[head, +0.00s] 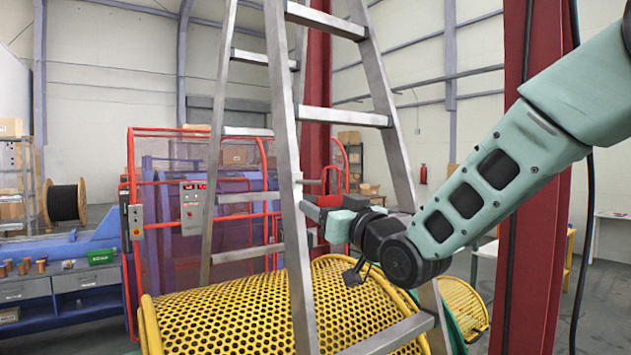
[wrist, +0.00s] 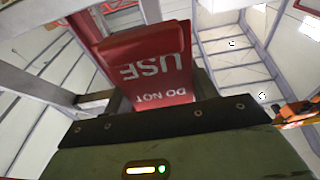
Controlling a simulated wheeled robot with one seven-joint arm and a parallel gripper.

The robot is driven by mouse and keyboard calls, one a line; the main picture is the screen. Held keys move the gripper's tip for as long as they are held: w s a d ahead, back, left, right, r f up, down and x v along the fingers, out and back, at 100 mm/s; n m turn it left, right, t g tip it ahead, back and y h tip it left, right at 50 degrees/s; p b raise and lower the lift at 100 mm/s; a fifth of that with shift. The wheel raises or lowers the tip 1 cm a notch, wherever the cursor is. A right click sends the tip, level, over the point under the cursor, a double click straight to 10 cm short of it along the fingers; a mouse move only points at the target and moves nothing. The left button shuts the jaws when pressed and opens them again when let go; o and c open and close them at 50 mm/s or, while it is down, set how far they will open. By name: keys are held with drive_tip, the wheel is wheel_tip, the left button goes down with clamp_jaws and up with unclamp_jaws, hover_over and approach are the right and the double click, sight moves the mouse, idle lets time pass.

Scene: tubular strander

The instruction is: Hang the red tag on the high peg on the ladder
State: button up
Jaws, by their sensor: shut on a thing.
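In the wrist view the tag (wrist: 150,65) stands out from the dark jaw edge (wrist: 165,122), with white letters "DO NOT USE" upside down. A small light stub, which looks like a peg (head: 311,181), sticks out to the right from that rail, just above the tag. The tag is apart from this peg in the picture; the depth between them is hard to tell. The tag's gripped end is hidden.
A yellow perforated guard (head: 225,315) lies behind and below the ladder. A red post (head: 535,200) stands close at the right, behind my arm. A red rail fence (head: 130,170) and a control box (head: 193,205) are farther back on the left.

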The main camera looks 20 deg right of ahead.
drive_tip(key=shift+w, duration=0.15)
drive_tip(key=shift+w+a+f+b, duration=0.1)
drive_tip(key=shift+w+a+b, duration=0.2)
drive_tip(key=shift+w, duration=0.4)
drive_tip(key=shift+w+a+f+b, duration=0.1)
drive_tip(key=shift+w+a+b, duration=0.2)
drive_tip(key=shift+w, duration=0.45)
drive_tip(key=shift+w+a+f+b, duration=0.15)
drive_tip(key=shift+w+b, duration=0.2)
drive_tip(key=shift+w, duration=0.35)
drive_tip(key=shift+r, duration=0.1)
drive_tip(key=shift+b, duration=0.45)
drive_tip(key=shift+w+f+b, duration=0.1)
drive_tip(key=shift+f+b, duration=0.8)
drive_tip(key=shift+b, duration=0.2)
drive_tip(key=shift+b, duration=0.4)
drive_tip(key=shift+r, duration=0.1)
drive_tip(key=o, duration=1)
